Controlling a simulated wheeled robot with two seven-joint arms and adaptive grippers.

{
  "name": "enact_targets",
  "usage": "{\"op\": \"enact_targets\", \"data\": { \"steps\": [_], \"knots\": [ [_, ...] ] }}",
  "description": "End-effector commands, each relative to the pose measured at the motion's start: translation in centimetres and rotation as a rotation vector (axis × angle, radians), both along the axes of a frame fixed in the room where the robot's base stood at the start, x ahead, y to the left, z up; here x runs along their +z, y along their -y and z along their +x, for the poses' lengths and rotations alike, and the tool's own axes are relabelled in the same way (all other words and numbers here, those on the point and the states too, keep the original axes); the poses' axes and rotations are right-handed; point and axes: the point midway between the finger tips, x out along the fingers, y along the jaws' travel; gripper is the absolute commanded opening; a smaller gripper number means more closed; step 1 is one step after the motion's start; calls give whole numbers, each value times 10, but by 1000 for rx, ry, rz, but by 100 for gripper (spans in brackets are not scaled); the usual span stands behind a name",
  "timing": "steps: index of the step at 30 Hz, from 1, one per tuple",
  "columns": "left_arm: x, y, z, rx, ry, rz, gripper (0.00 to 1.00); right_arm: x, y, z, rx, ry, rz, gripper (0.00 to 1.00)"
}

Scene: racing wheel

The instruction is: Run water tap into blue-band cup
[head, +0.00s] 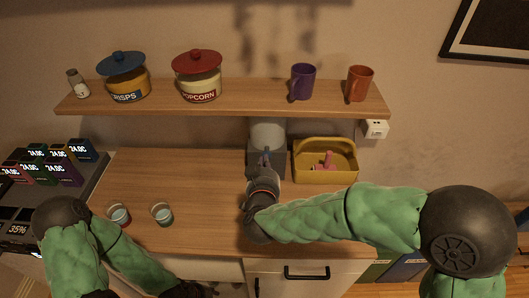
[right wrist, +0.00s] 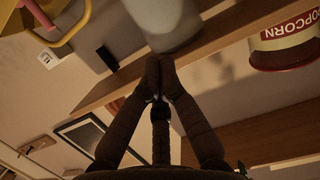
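Two small clear cups stand upright on the wooden counter.
A yellow tub (head: 325,177) with a pink item stands right of the dispenser. The shelf (head: 230,97) above holds a crisps jar (head: 126,80), a popcorn jar (head: 198,78), a purple mug (head: 303,82) and an orange mug (head: 359,83). The counter's left-middle (head: 190,180) is clear.

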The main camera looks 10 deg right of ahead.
Motion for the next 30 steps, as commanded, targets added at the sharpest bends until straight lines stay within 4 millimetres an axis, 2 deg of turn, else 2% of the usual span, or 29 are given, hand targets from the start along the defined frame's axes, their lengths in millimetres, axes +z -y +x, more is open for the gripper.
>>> {"op": "enact_targets", "data": {
  "steps": [5, 8, 23, 27, 30],
  "knots": [
    [-1, 0, 0, 0, 0, 0, 40, -1, 1, 3, -1, 0, -1, 0],
    [-3, 0, 0, 0, 0, 0, 40, -3, 4, 12, -3, 1, -1, 0],
    [-20, 0, 0, 0, 0, 0, 40, -26, 28, 95, -2, 0, -1, 0],
    [-27, 0, 0, 0, 0, 0, 40, -48, 27, 94, 1, -3, -3, 0],
    [-30, 0, 0, 0, 0, 0, 40, -57, 27, 94, 0, -1, -2, 0]
  ]
}}
